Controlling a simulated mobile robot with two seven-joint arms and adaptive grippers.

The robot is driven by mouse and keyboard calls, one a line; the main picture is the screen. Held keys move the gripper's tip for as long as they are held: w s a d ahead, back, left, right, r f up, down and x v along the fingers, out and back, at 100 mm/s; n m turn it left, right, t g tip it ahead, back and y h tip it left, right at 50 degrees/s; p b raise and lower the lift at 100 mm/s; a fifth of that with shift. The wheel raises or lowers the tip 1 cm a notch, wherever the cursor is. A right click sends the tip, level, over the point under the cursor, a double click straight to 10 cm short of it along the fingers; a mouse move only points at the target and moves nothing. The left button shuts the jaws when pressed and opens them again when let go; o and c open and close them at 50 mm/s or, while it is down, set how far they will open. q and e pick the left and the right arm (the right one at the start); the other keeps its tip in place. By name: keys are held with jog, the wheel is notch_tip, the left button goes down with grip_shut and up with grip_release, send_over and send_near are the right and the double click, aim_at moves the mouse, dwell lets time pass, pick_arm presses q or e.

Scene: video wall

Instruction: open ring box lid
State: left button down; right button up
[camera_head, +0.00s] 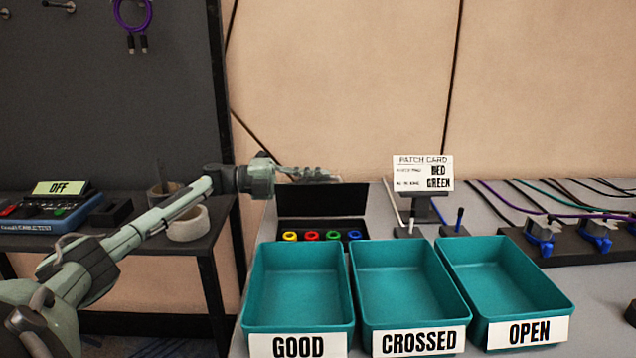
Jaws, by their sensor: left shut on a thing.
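The black ring box (372,233) stands behind the teal bins with its lid (340,203) raised about upright at the back. Several coloured rings show in the box: yellow (290,236), red (312,236), green (333,236) and blue (354,236). My left gripper (325,177) reaches in from the left and is shut at the top edge of the lid. The fingertips are small and dark, so the exact contact is hard to see. My right gripper is not in view.
Three teal bins labelled GOOD (299,346), CROSSED (419,341) and OPEN (529,332) stand in front of the box. A patch card (423,173) stands to its right. Cables and blue-clipped connectors (541,237) lie far right. A tape roll (186,223) sits on the left shelf.

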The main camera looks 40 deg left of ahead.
pick_arm(q)
jog(key=shift+w+a+f+n+b, duration=0.35)
jog(key=shift+w+a+n, duration=0.2)
jog(key=shift+n, duration=0.3)
jog(key=shift+w+a+f+n+b, duration=0.3)
jog(key=shift+w+a+n, duration=0.25)
jog(key=shift+n, duration=0.25)
jog(key=shift+w+a+f+n+b, duration=0.4)
jog(key=shift+w+n, duration=0.25)
jog(key=shift+n, duration=0.2)
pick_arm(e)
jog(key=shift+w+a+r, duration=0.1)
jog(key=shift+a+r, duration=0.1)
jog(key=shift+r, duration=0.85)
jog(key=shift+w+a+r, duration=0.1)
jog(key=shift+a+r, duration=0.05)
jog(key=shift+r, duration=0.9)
pick_arm(q)
jog(key=c, duration=1.6)
grip_release()
jog(key=shift+c, duration=0.2)
jog(key=v, duration=1.2)
